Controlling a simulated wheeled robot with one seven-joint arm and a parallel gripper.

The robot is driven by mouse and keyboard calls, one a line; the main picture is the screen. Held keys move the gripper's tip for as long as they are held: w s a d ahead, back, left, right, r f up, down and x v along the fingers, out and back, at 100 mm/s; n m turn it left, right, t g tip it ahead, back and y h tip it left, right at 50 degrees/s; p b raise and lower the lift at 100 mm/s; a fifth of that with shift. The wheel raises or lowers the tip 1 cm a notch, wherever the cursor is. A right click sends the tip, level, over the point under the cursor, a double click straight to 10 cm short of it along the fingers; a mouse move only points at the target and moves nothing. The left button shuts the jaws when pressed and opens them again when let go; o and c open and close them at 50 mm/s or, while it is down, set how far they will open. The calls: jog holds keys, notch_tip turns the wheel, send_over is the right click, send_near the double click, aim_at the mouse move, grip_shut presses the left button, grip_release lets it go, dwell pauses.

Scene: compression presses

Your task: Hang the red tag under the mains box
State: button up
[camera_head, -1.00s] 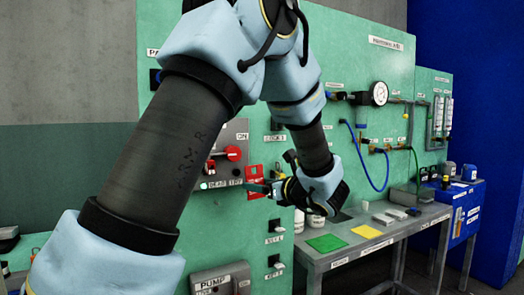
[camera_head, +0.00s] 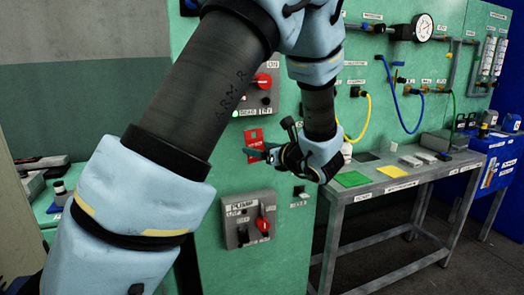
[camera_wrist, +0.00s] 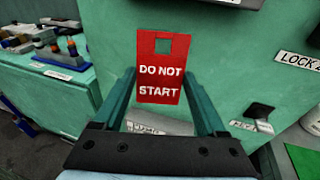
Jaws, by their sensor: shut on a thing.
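The red tag (camera_head: 254,137), lettered "DO NOT START", has a square hole near its top. In the wrist view the tag (camera_wrist: 160,68) stands upright between the fingers of my gripper (camera_wrist: 159,78), which is shut on it. In the head view my gripper (camera_head: 262,154) points left, with the tag at its fingertips. The grey mains box (camera_head: 266,97) with a red rotary switch is on the green panel, above the tag. My arm hides part of this box. A grey box edge shows at the top of the wrist view (camera_wrist: 232,3). I see no hook beneath it.
The grey pump box (camera_head: 248,220) with a red switch is on the panel below my gripper. A grey bench (camera_head: 425,176) with green and yellow mats stands to the right. A side table (camera_wrist: 50,85) with loose items stands left. Panel around the tag looks clear.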

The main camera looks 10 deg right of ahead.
jog(key=shift+w+a+f, duration=0.15)
jog(key=shift+w+a, duration=0.05)
jog(key=shift+w, duration=1.15)
jog(key=shift+w+a+f, duration=0.1)
jog(key=shift+w+a, duration=0.05)
jog(key=shift+w, duration=1.15)
jog(key=shift+w+f+b, duration=0.5)
jog(key=shift+w+b, duration=0.15)
jog(key=shift+w, duration=0.15)
jog(key=o, duration=0.9)
jog(key=shift+a, duration=0.1)
